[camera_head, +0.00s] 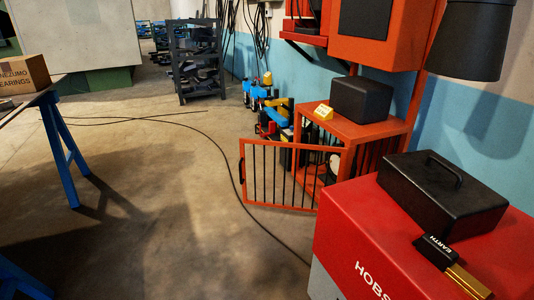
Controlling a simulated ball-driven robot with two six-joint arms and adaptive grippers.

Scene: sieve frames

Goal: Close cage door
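The cage door (282,145) is an orange frame with thin black vertical bars. It stands open, swung out to the left over the concrete floor. A black handle (242,171) sits on its free left edge. The orange cage (377,131) stands against the wall to the right of the door, with its front opening partly uncovered. Dark items show inside, but the door bars and the red machine hide much of them. Neither of my grippers shows in this view.
A red machine (345,221) with a black toolbox (443,190) on it fills the lower right, near the cage. A black box (362,99) rests on the cage top. A dark cable (232,174) crosses the floor by the door. The middle floor is otherwise clear.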

